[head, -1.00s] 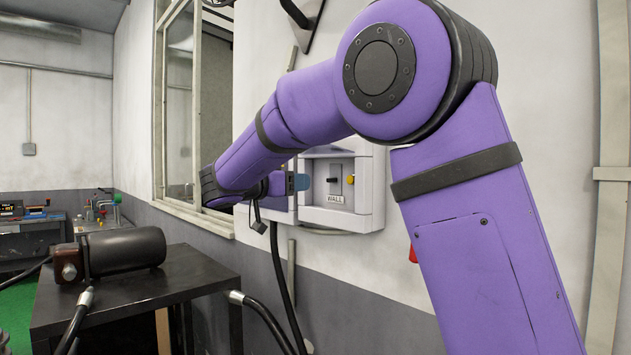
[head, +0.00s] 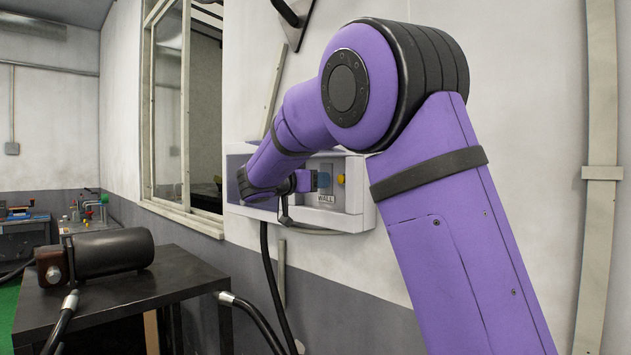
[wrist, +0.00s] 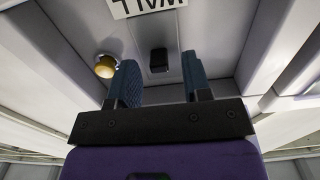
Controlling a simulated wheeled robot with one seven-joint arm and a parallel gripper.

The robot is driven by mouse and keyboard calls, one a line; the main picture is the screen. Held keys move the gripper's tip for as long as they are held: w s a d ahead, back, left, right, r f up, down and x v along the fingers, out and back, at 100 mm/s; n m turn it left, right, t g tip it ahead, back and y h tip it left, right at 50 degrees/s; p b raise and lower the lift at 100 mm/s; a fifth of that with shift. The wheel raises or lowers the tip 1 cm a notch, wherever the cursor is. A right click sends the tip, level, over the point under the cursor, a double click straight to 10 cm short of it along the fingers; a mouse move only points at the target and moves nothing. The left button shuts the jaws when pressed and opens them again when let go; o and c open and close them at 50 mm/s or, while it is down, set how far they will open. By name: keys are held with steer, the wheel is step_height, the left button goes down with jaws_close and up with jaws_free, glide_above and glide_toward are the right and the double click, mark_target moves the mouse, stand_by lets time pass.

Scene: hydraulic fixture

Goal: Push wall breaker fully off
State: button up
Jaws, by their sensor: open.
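The label also shows in the head view (head: 326,198). My gripper (wrist: 163,86) is open and empty. Its two blue fingers stand either side of the switch in the wrist view, apart from each other. I cannot tell whether they touch it. In the head view my gripper (head: 322,180) is in front of the panel and hides the switch. Which way the switch is set is unclear.
A yellow knob (wrist: 105,67) sits beside the switch on the same panel; it also shows in the head view (head: 341,179). The pale box's raised rim (head: 357,222) surrounds the panel. A black table (head: 130,290) with a dark cylinder (head: 110,252) stands at the lower left.

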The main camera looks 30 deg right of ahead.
jaws_close()
steer(key=shift+d+f+t+h, duration=0.1)
steer(key=shift+f+t+h, duration=0.25)
steer(key=shift+h, duration=0.55)
steer(key=shift+d+f+t+h, duration=0.15)
steer(key=shift+f+h, duration=0.25)
steer(key=shift+h, duration=0.5)
steer(key=shift+a, duration=0.1)
jaws_free()
steer(key=shift+a, duration=0.1)
steer(key=v, duration=1)
steer(key=shift+a, duration=0.25)
